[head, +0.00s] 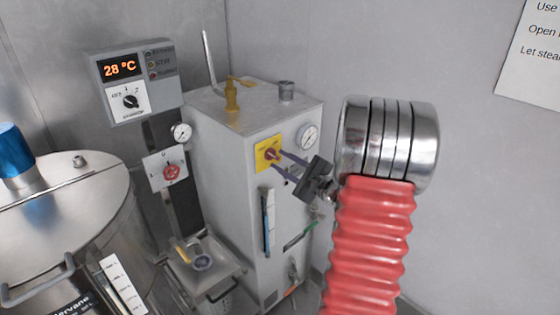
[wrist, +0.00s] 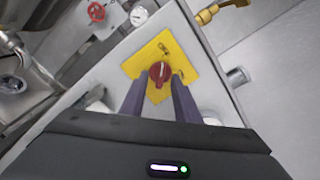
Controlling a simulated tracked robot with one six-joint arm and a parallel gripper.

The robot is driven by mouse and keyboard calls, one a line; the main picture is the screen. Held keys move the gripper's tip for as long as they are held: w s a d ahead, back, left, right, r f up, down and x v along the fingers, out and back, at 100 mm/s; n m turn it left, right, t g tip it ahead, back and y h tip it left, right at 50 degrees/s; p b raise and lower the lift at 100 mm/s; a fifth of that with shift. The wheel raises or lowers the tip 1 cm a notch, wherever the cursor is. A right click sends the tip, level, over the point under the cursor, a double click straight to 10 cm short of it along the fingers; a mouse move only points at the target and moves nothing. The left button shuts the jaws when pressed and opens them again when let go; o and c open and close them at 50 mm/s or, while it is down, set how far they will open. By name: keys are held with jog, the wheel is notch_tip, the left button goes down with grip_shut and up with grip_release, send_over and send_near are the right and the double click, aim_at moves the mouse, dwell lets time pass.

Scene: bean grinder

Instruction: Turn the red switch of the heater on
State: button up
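The red switch (head: 271,154) sits on a yellow plate (head: 261,160) on the front of the pale grey heater cabinet (head: 225,160). In the wrist view the red switch (wrist: 158,72) is near the middle of the yellow plate (wrist: 182,50). My gripper (head: 278,159) is in front of it, with its two purple fingers pointing at the plate. In the wrist view my gripper (wrist: 157,82) is open, with one fingertip on each side of the switch. I cannot tell whether either finger touches it.
A pressure gauge (head: 308,137) is right of the yellow plate. A red valve knob (head: 171,172) on a white plate and a control box reading 28 °C (head: 120,68) are to the left. A metal vessel (head: 70,200) stands at far left. A large red hose (head: 368,245) fills the right foreground.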

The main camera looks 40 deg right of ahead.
jog(key=shift+w, duration=0.8)
jog(key=shift+c, duration=0.2)
grip_shut()
